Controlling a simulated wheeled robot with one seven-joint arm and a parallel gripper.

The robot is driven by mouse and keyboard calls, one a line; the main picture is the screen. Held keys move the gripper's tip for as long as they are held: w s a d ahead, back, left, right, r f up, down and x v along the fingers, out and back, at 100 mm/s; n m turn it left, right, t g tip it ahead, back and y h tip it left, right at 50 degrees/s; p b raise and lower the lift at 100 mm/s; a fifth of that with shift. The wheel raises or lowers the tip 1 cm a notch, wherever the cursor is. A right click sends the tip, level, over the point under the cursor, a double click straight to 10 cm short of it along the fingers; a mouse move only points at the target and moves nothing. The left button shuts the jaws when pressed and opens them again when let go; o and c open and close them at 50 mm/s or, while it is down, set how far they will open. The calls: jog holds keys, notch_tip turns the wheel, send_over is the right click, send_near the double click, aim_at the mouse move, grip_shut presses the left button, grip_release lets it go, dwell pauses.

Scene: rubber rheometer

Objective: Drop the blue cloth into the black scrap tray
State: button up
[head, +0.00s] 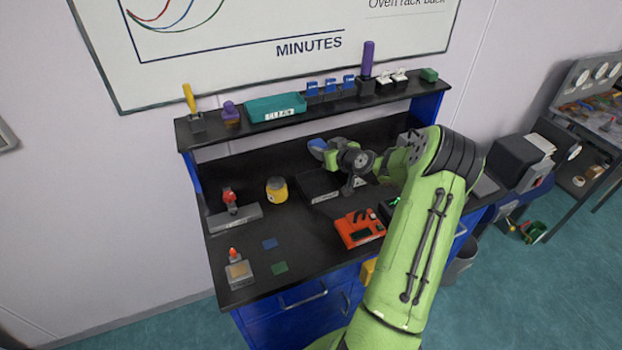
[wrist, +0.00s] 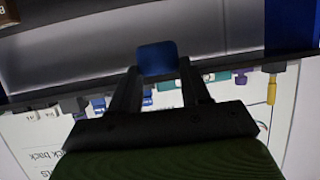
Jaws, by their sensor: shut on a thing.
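My gripper (head: 326,150) is shut on the blue cloth (head: 317,145), over the back middle of the bench. In the wrist view, the blue cloth (wrist: 157,57) is held between the two fingertips (wrist: 158,76) and sticks out past them. The black scrap tray (head: 325,197) with a white label sits on the bench, below and close to my gripper in the head view. My wrist and arm hide part of the tray. The cloth appears above the bench top; its exact height over the tray is hard to tell.
A yellow pot (head: 277,189) stands left of the tray. An orange device (head: 360,228) sits in front of it. A raised shelf (head: 240,125) with a teal tray (head: 275,107) runs along the back. Flat blue (head: 270,243) and green (head: 279,267) squares lie front left.

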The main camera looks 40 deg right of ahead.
jog(key=f, duration=0.1)
jog(key=f+b, duration=0.1)
jog(key=f, duration=0.1)
jog(key=s+f+b, duration=0.1)
jog(key=f, duration=0.1)
jog(key=shift+a+f, duration=0.1)
jog(key=shift+f, duration=0.1)
jog(key=o, duration=1.1)
jog(key=shift+w, duration=0.1)
jog(key=b+v, duration=0.4)
jog(key=v, duration=1.2)
jog(key=shift+f, duration=0.1)
jog(key=shift+w, duration=0.1)
